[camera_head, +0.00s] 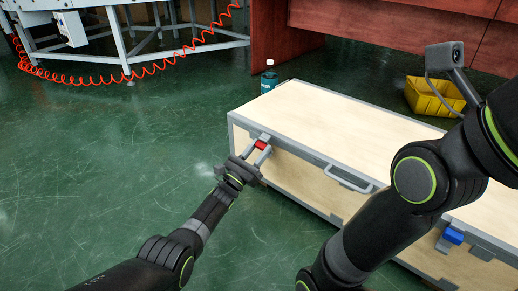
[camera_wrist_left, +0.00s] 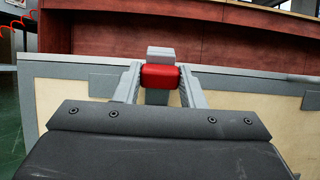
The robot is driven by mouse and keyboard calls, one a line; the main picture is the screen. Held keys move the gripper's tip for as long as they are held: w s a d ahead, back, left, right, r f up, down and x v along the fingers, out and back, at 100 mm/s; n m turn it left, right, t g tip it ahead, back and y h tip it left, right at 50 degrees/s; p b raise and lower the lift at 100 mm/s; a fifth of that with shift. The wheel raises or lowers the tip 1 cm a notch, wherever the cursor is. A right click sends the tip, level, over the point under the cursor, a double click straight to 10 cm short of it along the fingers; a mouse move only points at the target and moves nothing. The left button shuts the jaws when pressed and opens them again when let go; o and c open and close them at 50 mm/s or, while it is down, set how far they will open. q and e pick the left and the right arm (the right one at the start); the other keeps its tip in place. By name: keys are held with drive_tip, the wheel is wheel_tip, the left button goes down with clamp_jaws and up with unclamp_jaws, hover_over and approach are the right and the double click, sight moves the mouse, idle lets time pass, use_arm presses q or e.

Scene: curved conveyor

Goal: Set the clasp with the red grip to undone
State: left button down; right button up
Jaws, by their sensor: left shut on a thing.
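The clasp with the red grip (camera_head: 261,145) is on the front face of a pale wooden case (camera_head: 330,115), near its left end and just under the top edge. My left gripper (camera_head: 259,152) is at this clasp, with its fingers on either side of the red grip. In the left wrist view the red grip (camera_wrist_left: 160,76) sits between the two finger tips, with a grey clasp part above it. A second clasp with a blue grip (camera_head: 453,236) is on the case's right part. My right arm crosses the right side of the head view; its gripper is not seen.
A grey handle (camera_head: 348,179) sticks out from the case front between the clasps. A teal bottle (camera_head: 269,77) stands behind the case, and a yellow bin (camera_head: 434,97) is at the back right. The green floor at left is clear.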

use_arm(q)
drive_tip(key=shift+s+d+f, duration=0.15)
idle(0.3)
drive_tip(key=c, duration=0.9)
unclamp_jaws()
drive_tip(key=shift+c, duration=0.2)
drive_tip(key=shift+a, duration=0.2)
drive_tip(key=shift+p+v, duration=2.25)
drive_tip(key=shift+v, duration=6.35)
